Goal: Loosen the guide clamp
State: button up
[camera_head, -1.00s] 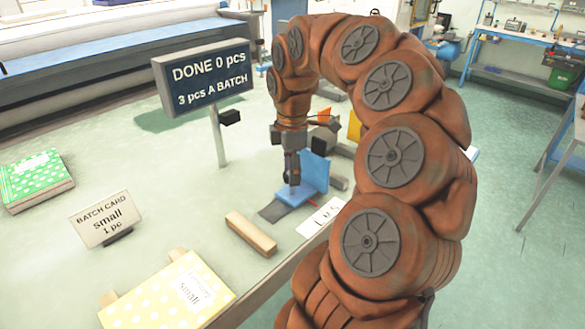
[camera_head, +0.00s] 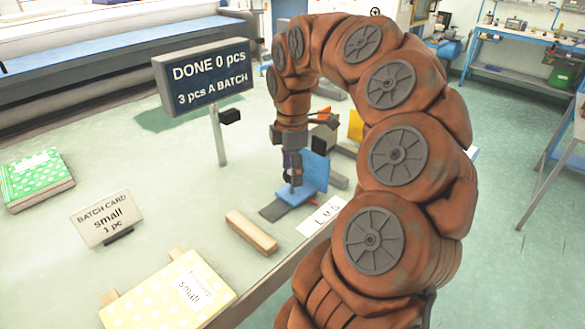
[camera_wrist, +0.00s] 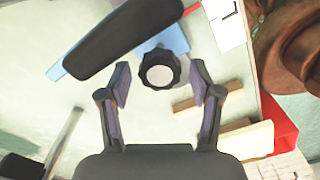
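The guide clamp knob (camera_wrist: 159,68) is black and scalloped with a pale round top. In the wrist view it lies between the tips of my open gripper (camera_wrist: 160,82), with a gap to each finger. The blue guide (camera_wrist: 170,32) shows behind the knob. In the head view my gripper (camera_head: 292,173) points down over the guide's low blue base (camera_head: 294,195), beside its upright blue plate (camera_head: 315,171). The knob is mostly hidden by the fingers there. A card marked L M S (camera_head: 321,215) lies in front of the guide.
A dark bar (camera_wrist: 120,40) crosses the wrist view close by the knob. A wooden bar (camera_head: 251,231) lies left of the guide. A sign (camera_head: 205,78) reading "DONE 0 pcs" stands on a post at the back. A batch card (camera_head: 103,217) reads "small 1 pc". Dotted fabric pieces (camera_head: 170,300) lie at the front.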

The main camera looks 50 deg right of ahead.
dwell(0.3)
jog(key=shift+r, duration=6)
